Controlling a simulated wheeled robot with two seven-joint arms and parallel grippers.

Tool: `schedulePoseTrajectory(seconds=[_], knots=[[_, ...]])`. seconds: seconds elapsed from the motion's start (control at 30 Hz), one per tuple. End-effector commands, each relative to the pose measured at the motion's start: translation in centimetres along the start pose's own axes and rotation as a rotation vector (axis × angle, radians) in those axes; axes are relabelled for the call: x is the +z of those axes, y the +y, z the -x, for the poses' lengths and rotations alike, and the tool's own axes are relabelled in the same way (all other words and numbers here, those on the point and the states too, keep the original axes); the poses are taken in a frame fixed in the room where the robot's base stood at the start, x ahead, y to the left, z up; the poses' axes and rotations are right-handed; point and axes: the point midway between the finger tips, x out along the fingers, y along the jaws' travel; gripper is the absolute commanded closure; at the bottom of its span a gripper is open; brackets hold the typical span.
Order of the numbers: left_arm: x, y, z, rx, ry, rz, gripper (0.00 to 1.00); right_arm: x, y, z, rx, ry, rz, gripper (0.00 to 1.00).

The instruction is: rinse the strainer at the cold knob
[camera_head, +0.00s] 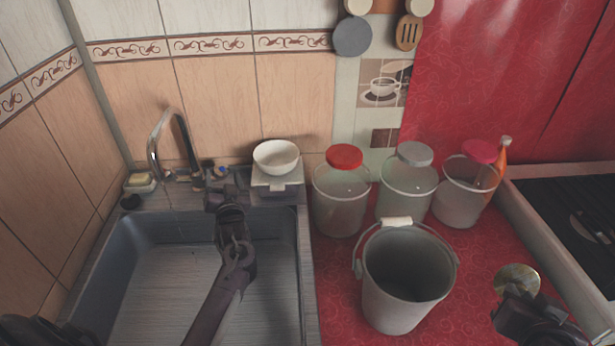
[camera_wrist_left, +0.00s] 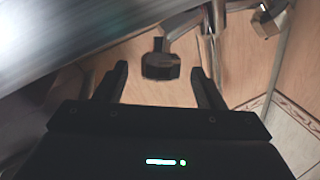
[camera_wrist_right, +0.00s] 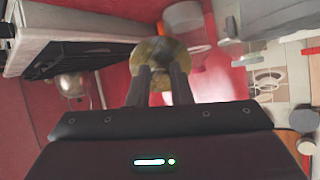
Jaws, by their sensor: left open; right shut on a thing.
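The strainer (camera_head: 517,279) is a round, gold-coloured mesh at the lower right of the head view, over the red counter. My right gripper (camera_head: 522,300) is shut on it; it also shows between the fingertips in the right wrist view (camera_wrist_right: 158,50). The tap (camera_head: 160,135) is a bent metal spout at the back of the sink. A small blue-marked part (camera_head: 221,170), apparently the cold knob, is beside it. My left gripper (camera_head: 218,188) is open at the back of the sink near it. In the left wrist view a dark knob (camera_wrist_left: 160,65) shows between the open fingers; contact is unclear.
The grey sink (camera_head: 82,270) lies under my left arm. A white bowl (camera_head: 276,157) stands on a box behind it. A stove (camera_head: 570,215) is at the right.

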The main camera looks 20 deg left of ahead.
Motion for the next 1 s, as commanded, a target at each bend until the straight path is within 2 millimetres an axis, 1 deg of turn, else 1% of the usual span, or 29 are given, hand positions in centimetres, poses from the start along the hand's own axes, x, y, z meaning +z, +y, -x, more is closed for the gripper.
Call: schedulePoseTrajectory(seconds=[0.03, 0.2, 0.3, 0.4, 0.5, 0.6, 0.87, 1.0], knots=[[0.3, 0.2, 1.3, 0.003, -0.002, 0.001, 0.37, 0.2, 0.0, -0.1, 0.000, 0.000, 0.000, 1.00], [0.3, 0.1, 5.0, 0.002, -0.002, 0.000, 0.37, 0.5, 0.1, -0.3, 0.000, 0.000, 0.000, 1.00], [0.2, 0.1, 6.7, 0.001, -0.002, 0.000, 0.37, 0.7, 0.1, -0.4, 0.000, 0.000, 0.000, 1.00], [0.2, 0.1, 7.9, 0.001, -0.002, 0.000, 0.37, 0.8, 0.1, -0.4, 0.000, 0.000, 0.000, 1.00], [0.1, 0.1, 8.5, 0.000, -0.002, 0.000, 0.37, 0.8, 0.1, -0.4, 0.000, 0.000, 0.000, 1.00], [0.0, 0.0, 8.8, 0.000, -0.001, 0.000, 0.37, 0.8, 0.1, -0.4, 0.000, 0.000, 0.000, 1.00], [0.0, 0.0, 8.8, 0.000, -0.001, -0.001, 0.37, 0.8, 0.1, -0.4, 0.000, 0.000, 0.000, 1.00], [-0.8, -0.3, 8.6, 0.000, -0.001, 0.000, 0.37, 0.0, 0.0, 0.0, 0.000, 0.001, 0.000, 1.00]])
